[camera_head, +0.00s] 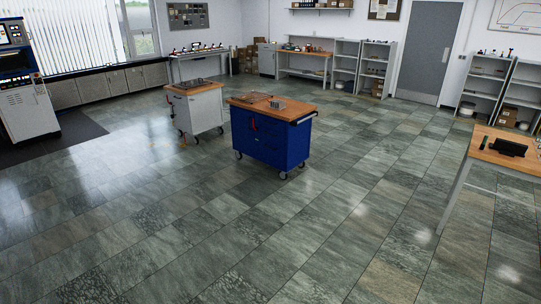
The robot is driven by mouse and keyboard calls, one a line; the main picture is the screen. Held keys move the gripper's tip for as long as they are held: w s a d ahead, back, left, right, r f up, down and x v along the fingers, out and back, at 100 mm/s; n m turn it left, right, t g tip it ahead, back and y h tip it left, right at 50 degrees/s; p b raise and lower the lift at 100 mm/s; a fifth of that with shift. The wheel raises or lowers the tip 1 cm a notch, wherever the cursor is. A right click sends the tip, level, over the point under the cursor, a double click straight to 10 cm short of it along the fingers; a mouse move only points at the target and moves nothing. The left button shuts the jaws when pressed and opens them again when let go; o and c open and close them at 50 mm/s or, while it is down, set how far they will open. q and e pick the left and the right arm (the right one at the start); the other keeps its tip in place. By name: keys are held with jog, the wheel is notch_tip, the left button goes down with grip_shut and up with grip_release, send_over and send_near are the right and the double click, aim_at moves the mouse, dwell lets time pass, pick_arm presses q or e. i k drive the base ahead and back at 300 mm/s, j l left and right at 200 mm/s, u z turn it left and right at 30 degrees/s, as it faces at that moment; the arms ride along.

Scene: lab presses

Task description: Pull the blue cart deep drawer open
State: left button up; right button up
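The blue cart (270,136) stands on wheels in the middle of the room, some distance ahead of me. It has a wooden top with a tray-like item and a small grey object on it. A handle sticks out at the top of its right end. Drawer fronts show faintly on its front face, and I cannot tell the deep drawer apart; no drawer looks pulled out. Neither my left nor my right gripper is in view.
A white cart (196,112) stands close behind the blue cart on the left. A wooden table (507,161) is at the right edge. A grey machine (27,112) stands at far left. Shelves (376,72) and benches line the walls. The tiled floor (250,225) before the blue cart is clear.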

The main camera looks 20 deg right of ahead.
aim_at(272, 153)
jog(key=i+l+z, duration=0.3)
jog(key=i, duration=0.2)
jog(key=i+z, duration=0.35)
jog(key=i, duration=0.15)
jog(key=i+l+z, duration=0.15)
jog(key=i, duration=2.45)
